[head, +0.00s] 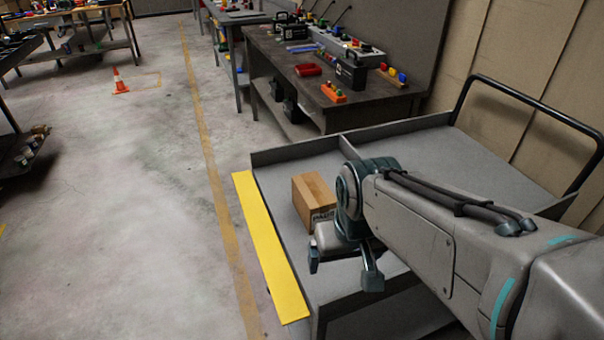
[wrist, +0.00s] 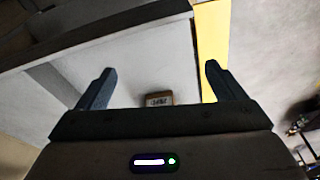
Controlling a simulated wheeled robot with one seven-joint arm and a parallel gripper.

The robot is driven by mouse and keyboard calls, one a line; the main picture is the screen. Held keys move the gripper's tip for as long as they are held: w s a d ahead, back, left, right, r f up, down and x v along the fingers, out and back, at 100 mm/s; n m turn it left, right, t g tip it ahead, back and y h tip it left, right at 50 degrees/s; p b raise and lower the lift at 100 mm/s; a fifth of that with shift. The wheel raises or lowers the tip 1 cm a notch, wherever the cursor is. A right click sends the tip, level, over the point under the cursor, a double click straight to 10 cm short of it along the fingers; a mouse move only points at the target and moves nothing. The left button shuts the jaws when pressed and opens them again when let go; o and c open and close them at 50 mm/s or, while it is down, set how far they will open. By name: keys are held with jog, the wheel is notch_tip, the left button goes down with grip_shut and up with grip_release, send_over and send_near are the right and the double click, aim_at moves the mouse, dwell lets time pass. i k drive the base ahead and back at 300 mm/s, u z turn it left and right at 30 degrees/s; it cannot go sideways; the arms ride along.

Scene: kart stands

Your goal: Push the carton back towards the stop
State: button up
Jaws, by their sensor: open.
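A small brown cardboard carton (head: 312,197) stands on the grey cart deck (head: 283,184), near the cart's yellow edge strip (head: 270,245). In the wrist view the carton (wrist: 159,99) shows its labelled side between my fingers, apart from both, with its lower part hidden by the gripper body. My gripper (head: 343,270) is open and empty, on the near side of the carton, fingers pointing down. Its fingers also show in the wrist view (wrist: 160,69). A raised grey lip (head: 292,153) runs along the deck's far end; I cannot tell whether it is the stop.
A grey divider (head: 347,148) splits the deck, and my arm covers part of it. A black push handle (head: 520,98) rises at the right. A workbench (head: 300,90) with tools and boxes stands beyond the cart.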

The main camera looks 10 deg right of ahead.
aim_at(315, 201)
jog(key=z, duration=0.05)
jog(key=k, duration=0.5)
jog(key=z, duration=2.25)
jog(key=k, duration=1.05)
jog(key=u, duration=1.5)
jog(key=i, duration=1)
